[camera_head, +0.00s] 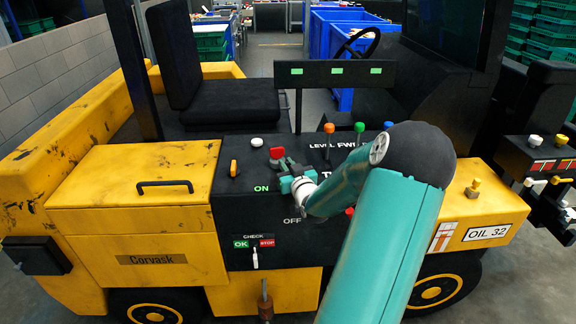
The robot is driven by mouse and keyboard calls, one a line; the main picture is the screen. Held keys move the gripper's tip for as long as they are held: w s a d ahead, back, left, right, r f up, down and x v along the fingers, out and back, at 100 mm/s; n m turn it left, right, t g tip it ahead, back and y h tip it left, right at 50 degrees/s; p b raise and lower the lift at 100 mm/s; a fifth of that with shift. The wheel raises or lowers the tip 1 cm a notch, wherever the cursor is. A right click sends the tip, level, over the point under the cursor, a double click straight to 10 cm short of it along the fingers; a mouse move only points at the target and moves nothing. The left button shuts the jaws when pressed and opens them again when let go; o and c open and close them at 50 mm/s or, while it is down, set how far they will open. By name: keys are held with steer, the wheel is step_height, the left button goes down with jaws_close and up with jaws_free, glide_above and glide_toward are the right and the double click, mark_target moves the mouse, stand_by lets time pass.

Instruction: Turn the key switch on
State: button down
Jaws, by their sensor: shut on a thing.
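A small red piece (276,153) shows at the tips of my gripper (282,164) and looks like part of the key switch. My gripper is shut on it, just above and right of "ON". My gripper and arm hide most of the switch, so its exact angle cannot be told.
A white knob (257,142) and a yellow lever (234,168) are left of my gripper. Orange (328,128) and green (359,127) knobs stand to the right. Below is a check switch (255,258) with green OK and red STOP labels. The seat (232,101) is behind.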

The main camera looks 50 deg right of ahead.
mark_target(275, 177)
steer(key=a+m+g+h, duration=0.1)
steer(key=m+g+h, duration=0.1)
steer(key=w+a+m+g+h, duration=0.1)
steer(key=h, duration=0.1)
steer(key=shift+w+a+m+g+h, duration=0.1)
steer(key=shift+w+m+g+h, duration=0.1)
steer(key=shift+m+g+h, duration=0.15)
steer(key=shift+w+a+m+g+h, duration=0.15)
steer(key=shift+m+g+h, duration=0.3)
steer(key=shift+g, duration=0.25)
steer(key=shift+w+a+m+g+h, duration=0.2)
steer(key=shift+m+g+h, duration=0.2)
steer(key=shift+m+g, duration=0.25)
steer(key=shift+w+a+m+g+h, duration=0.15)
steer(key=shift+m+g+h, duration=0.3)
steer(key=shift+g, duration=0.25)
steer(key=c, duration=1.5)
jaws_free()
steer(key=v, duration=1.3)
steer(key=shift+s+a+r, duration=0.1)
steer(key=shift+a, duration=0.25)
